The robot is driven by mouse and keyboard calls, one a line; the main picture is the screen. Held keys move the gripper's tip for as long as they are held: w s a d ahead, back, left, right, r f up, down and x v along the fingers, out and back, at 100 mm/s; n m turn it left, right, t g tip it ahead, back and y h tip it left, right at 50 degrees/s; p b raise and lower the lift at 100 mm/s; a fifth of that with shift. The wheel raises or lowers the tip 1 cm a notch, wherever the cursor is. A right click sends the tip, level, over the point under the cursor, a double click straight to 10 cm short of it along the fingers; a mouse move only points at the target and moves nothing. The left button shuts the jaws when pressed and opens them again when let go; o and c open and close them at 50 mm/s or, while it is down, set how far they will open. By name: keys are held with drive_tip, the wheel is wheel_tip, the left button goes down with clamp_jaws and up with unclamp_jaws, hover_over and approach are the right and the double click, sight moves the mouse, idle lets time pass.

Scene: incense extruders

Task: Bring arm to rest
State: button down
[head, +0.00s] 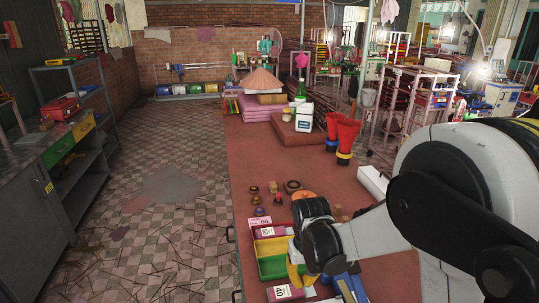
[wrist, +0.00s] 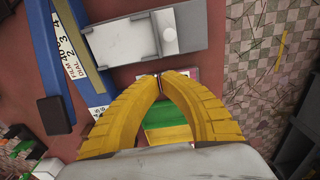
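My gripper (head: 301,282) is low over the near part of the red-brown table (head: 257,177), beside a green tray (head: 269,268). In the wrist view its two yellow fingers (wrist: 160,76) curve inward and their tips meet or nearly meet. I see nothing held between them. My arm reaches in from the right in the head view and hides part of the table.
A grey metal piece (wrist: 150,35) lies just beyond the fingertips, with a blue bar (wrist: 77,40) beside it.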

drive_tip(key=s+d+r+m+t+b, duration=0.2)
drive_tip(key=s+d+r+t+b, duration=0.4)
drive_tip(key=s+d+r, duration=0.4)
drive_tip(key=s+d+b, duration=0.1)
drive_tip(key=s, duration=0.2)
drive_tip(key=shift+s+r+t, duration=0.3)
drive_tip(key=shift+s+t, duration=0.1)
idle(1.5)
